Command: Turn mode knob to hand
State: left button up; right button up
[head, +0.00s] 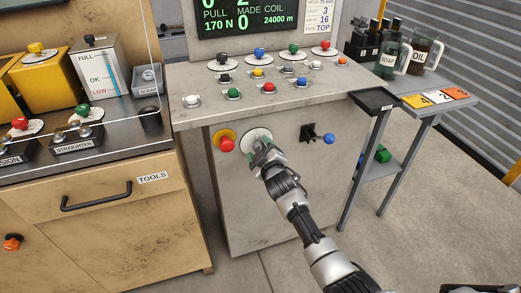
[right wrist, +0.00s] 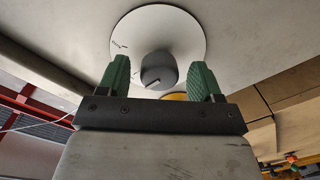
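The mode knob is a grey round knob (right wrist: 158,70) with a pale mark, on a white round dial plate (right wrist: 185,28) with small unreadable lettering. In the head view the dial plate (head: 254,133) is on the front of the grey console, and my gripper hides the knob. My right gripper (head: 264,153) is in front of it. In the right wrist view its green fingers (right wrist: 160,80) are open, one on each side of the knob, with a gap on both sides. My left gripper is not in view.
A red button (head: 226,145) on a yellow plate is close left of the dial. Several coloured knobs stand on the console top (head: 190,118). A wooden tool cabinet (head: 100,215) adjoins at left. The floor in front is clear.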

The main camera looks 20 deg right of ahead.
jog(key=shift+s, duration=0.1)
jog(key=s+p, duration=0.1)
jog(key=s, duration=0.9)
jog(key=shift+s+d+r, duration=0.2)
jog(key=shift+s+d, duration=0.1)
jog(key=shift+s, duration=0.05)
